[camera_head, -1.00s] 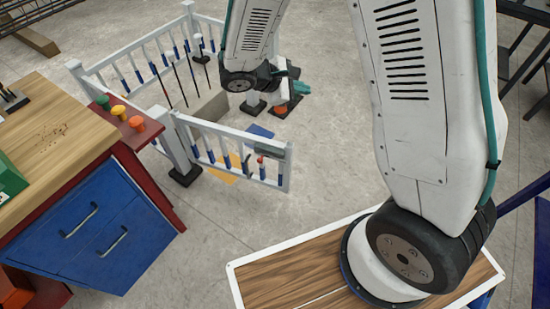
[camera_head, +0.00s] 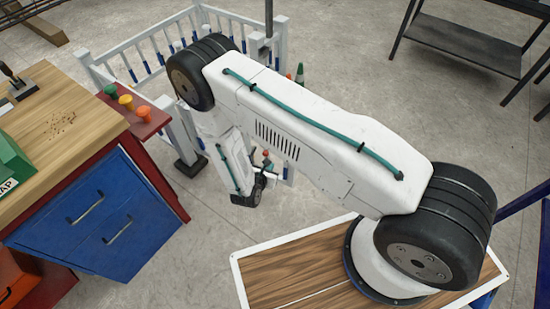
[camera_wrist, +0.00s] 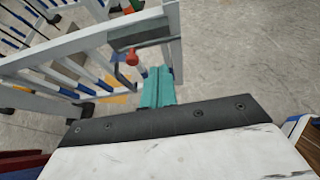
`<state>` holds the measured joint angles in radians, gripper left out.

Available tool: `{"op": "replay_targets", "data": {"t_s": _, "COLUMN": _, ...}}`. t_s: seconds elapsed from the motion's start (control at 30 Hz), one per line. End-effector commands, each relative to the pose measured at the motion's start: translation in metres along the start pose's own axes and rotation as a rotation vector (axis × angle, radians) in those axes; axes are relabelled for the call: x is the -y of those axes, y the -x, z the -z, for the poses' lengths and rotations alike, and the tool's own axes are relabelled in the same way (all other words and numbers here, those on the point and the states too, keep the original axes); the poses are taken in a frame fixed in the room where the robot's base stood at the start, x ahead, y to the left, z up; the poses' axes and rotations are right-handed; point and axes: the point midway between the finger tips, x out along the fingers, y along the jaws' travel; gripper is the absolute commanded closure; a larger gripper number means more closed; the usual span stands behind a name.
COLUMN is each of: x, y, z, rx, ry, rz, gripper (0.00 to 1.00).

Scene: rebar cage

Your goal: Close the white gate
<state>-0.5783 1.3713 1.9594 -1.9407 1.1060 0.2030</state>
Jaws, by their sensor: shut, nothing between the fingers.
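The white gate (camera_wrist: 75,50) crosses the upper left of the wrist view, with blue-banded bars, an end post and a grey latch plate with a red knob (camera_wrist: 132,58). In the head view my arm covers most of the gate, and only a bit of its free end (camera_head: 287,172) shows. It stands swung out from the fence. My gripper (camera_wrist: 157,76) has teal fingers, shut and empty, close beside the gate's end post. I cannot tell whether they touch it. In the head view the fingers are mostly hidden by my wrist.
A white fence (camera_head: 150,50) encloses the area behind the gate, with a tall post (camera_head: 279,45) at its right. A wooden-topped bench (camera_head: 60,110) with blue drawers and coloured buttons stands at left. A dark metal shelf (camera_head: 460,45) is at back right. The floor right of the gate is clear.

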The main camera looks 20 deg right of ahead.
Motion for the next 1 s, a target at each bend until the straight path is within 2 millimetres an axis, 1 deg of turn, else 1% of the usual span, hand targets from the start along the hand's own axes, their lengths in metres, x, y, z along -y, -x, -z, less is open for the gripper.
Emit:
{"op": "replay_targets", "data": {"t_s": 0.17, "x": 0.002, "y": -0.032, "z": -0.001, "rx": 0.001, "ry": -0.005, "rz": 0.006, "gripper": 1.0}}
{"op": "replay_targets", "data": {"t_s": 0.4, "x": 0.002, "y": -0.084, "z": -0.001, "rx": 0.001, "ry": -0.005, "rz": 0.006, "gripper": 1.0}}
{"op": "replay_targets", "data": {"t_s": 0.47, "x": 0.003, "y": -0.096, "z": -0.001, "rx": 0.001, "ry": -0.006, "rz": 0.006, "gripper": 1.0}}
{"op": "replay_targets", "data": {"t_s": 0.5, "x": 0.002, "y": -0.101, "z": -0.006, "rx": 0.002, "ry": -0.006, "rz": 0.006, "gripper": 1.0}}
{"op": "replay_targets", "data": {"t_s": 0.7, "x": 0.001, "y": -0.121, "z": -0.018, "rx": 0.001, "ry": -0.004, "rz": 0.004, "gripper": 1.0}}
{"op": "replay_targets", "data": {"t_s": 0.83, "x": 0.002, "y": -0.126, "z": -0.021, "rx": 0.001, "ry": -0.003, "rz": 0.004, "gripper": 1.0}}
{"op": "replay_targets", "data": {"t_s": 1.0, "x": 0.001, "y": -0.126, "z": -0.022, "rx": 0.001, "ry": -0.003, "rz": 0.003, "gripper": 1.0}}
